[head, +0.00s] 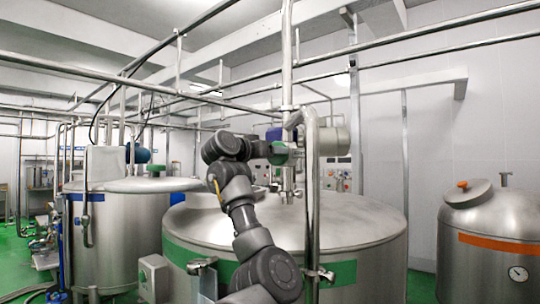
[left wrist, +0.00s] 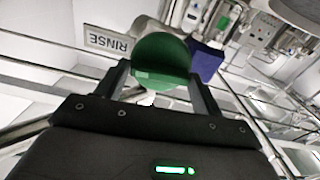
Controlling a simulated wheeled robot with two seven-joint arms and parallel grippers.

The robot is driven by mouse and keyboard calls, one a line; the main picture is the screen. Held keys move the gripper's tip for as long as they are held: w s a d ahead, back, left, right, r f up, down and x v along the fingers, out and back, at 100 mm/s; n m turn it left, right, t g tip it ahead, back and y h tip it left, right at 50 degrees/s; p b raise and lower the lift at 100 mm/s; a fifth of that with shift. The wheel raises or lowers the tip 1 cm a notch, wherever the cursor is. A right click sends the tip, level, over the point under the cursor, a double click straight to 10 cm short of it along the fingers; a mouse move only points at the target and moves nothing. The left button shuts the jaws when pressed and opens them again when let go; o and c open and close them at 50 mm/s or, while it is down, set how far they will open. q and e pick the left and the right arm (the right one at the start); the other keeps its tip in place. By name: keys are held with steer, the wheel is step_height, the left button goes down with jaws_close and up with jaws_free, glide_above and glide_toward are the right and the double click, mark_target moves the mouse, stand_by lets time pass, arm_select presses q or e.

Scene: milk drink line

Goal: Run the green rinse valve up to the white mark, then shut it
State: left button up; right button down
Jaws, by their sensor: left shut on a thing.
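The green rinse valve knob (left wrist: 162,55) sits between the two fingers of my left gripper (left wrist: 160,82) in the left wrist view, and the fingers are shut on it. A paler green strip shows on the knob's near face. A RINSE label (left wrist: 108,41) is beside it, appearing upside down. In the head view the green knob (head: 280,154) is at the end of my left arm, by the upright pipe above the middle tank; my left gripper (head: 262,150) reaches it from the left. I cannot make out the white mark. My right gripper is not in view.
A blue part (left wrist: 205,62) is close beside the knob. A vertical steel pipe (head: 312,210) stands just right of it. Below is the large green-banded tank (head: 360,225). An orange-banded tank (head: 495,235) stands at right, a blue-banded tank (head: 120,235) at left.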

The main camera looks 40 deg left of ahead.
arm_select(q)
steer(key=n+b, duration=0.2)
steer(key=n, duration=0.3)
steer(key=n+b, duration=0.2)
steer(key=n, duration=0.2)
steer(key=shift+s+a+r+n, duration=0.1)
steer(key=shift+a+n, duration=0.1)
steer(key=shift+n, duration=0.2)
steer(key=shift+b, duration=0.3)
steer(key=o, duration=0.7)
steer(key=shift+o, duration=0.7)
